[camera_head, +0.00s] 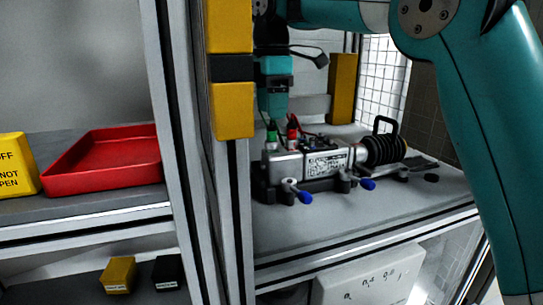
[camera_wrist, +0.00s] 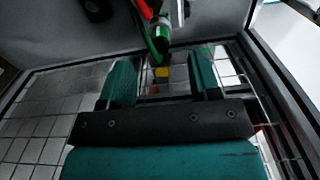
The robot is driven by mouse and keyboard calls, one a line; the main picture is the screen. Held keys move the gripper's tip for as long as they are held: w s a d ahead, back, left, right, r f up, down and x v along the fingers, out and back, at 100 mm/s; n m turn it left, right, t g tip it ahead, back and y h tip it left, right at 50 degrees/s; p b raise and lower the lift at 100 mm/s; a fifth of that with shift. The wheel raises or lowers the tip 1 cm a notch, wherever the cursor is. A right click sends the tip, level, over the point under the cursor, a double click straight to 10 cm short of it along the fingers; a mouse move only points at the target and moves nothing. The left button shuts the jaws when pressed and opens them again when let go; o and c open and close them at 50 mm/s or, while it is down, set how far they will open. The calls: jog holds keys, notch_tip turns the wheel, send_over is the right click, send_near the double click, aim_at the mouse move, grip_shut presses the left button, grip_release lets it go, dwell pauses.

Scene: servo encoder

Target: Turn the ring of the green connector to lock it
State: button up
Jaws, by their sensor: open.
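The green connector (camera_head: 272,134) stands upright on top of the grey metal servo motor (camera_head: 322,163), at its left end. In the wrist view the green connector (camera_wrist: 161,30) is at the top, with a green cable running up from it. My gripper (camera_head: 272,114) points down just above the green connector in the head view. In the wrist view my gripper (camera_wrist: 161,62) has its two teal fingers spread, with nothing held between them. The connector appears beyond the fingertips, near the middle of the gap. I cannot tell whether a finger touches it or how its ring is turned.
A red connector (camera_head: 293,131) stands close to the right of the green one. Blue-tipped clamps (camera_head: 305,197) sit along the motor's front. A yellow and black post (camera_head: 231,70) rises close on the left. A red tray (camera_head: 105,163) lies on the left shelf. The front bench surface is clear.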

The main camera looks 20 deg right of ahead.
aim_at(271, 126)
notch_tip(271, 126, down, 7)
jog(key=b, duration=0.5)
jog(key=shift+b, duration=0.35)
jog(key=shift+r, duration=0.1)
jog(key=c, duration=0.9)
